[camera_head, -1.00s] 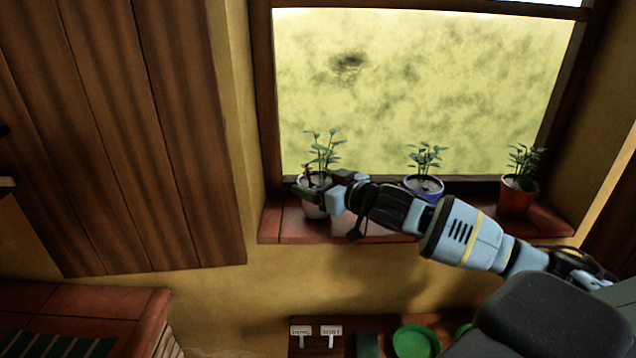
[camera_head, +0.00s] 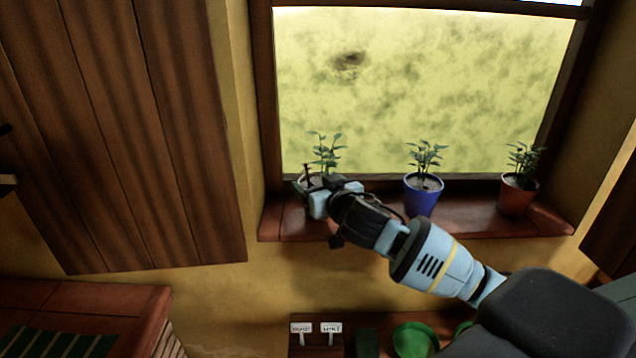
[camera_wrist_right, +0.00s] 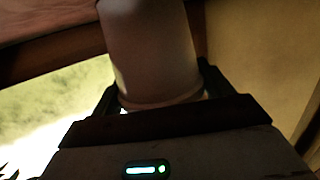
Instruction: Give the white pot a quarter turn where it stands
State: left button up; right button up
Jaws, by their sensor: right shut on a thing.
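The white pot (camera_wrist_right: 150,50) fills the upper middle of the right wrist view, its rim toward the gripper. My right gripper (camera_wrist_right: 160,92) has a finger on each side of it and is shut on it. In the head view the right gripper (camera_head: 314,188) is at the left end of the windowsill and hides most of the pot. The pot's green plant (camera_head: 325,150) shows upright above the gripper. My left gripper is not in view.
A blue pot (camera_head: 422,198) and a terracotta pot (camera_head: 516,196) with plants stand farther right on the brick sill (camera_head: 470,222). The window is behind them. A wooden shutter (camera_head: 150,140) is at left. Below are two white labels (camera_head: 331,328) and a green dish (camera_head: 414,342).

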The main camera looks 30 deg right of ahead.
jog(key=shift+r, duration=0.1)
jog(key=o, duration=1.3)
jog(key=shift+s+a, duration=0.15)
jog(key=shift+s, duration=0.45)
jog(key=shift+v, duration=3.3)
